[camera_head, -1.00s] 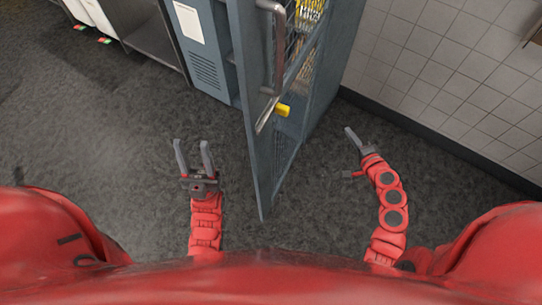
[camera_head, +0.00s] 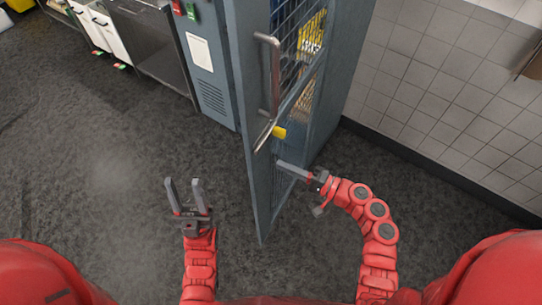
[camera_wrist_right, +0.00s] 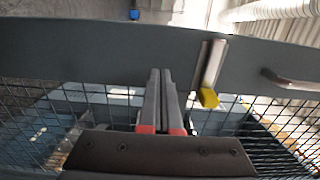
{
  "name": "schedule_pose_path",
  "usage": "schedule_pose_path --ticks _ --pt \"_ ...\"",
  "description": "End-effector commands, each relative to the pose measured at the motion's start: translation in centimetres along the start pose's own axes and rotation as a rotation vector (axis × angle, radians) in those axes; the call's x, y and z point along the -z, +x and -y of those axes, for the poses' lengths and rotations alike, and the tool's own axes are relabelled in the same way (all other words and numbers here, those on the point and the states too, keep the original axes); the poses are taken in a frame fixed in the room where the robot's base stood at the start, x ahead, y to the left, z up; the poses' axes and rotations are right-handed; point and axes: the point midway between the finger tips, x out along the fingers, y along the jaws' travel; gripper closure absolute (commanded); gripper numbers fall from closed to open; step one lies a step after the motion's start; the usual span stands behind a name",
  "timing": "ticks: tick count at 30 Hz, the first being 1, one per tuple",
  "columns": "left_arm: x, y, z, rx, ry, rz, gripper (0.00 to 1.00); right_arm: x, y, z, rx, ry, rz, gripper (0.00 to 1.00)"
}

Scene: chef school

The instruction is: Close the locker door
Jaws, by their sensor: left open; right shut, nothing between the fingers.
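The grey-blue locker door (camera_head: 258,190) stands wide open in the head view, seen nearly edge-on, with a long metal handle (camera_head: 274,75) and a yellow-tipped latch (camera_head: 279,132). The door also fills much of the right wrist view (camera_wrist_right: 90,55), with its yellow latch piece (camera_wrist_right: 208,97) right of my fingers. My right gripper (camera_head: 280,164) is shut and empty, its fingertips at the door's right-hand face; whether they touch it I cannot tell. My left gripper (camera_head: 182,184) is open and empty, left of the door and apart from it.
The locker body (camera_head: 205,60) stands behind the door, with mesh and yellow items inside. A tiled wall (camera_head: 450,90) is on the right. A metal counter (camera_head: 140,40) is at the upper left. The dark floor at left is clear.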

Motion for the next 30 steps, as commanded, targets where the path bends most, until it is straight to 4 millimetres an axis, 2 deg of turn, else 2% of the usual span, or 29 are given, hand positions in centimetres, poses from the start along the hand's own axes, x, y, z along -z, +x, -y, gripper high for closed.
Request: schedule_pose_path --ticks 3,9,24,30 --pt "0.2 1.4 0.1 0.000 0.000 0.000 0.53 -0.1 2.2 0.5 0.000 0.001 0.006 1.00" --pt "0.4 2.3 0.1 0.000 0.000 0.000 0.53 -0.1 4.4 0.3 0.001 -0.002 0.003 1.00" --pt "0.4 2.3 0.1 0.000 0.000 0.000 0.53 0.0 5.0 -0.1 -0.001 -0.001 -0.001 1.00" --pt "0.3 1.9 0.1 0.000 0.000 0.000 0.53 -0.1 7.0 -0.3 -0.001 -0.001 -0.031 1.00"
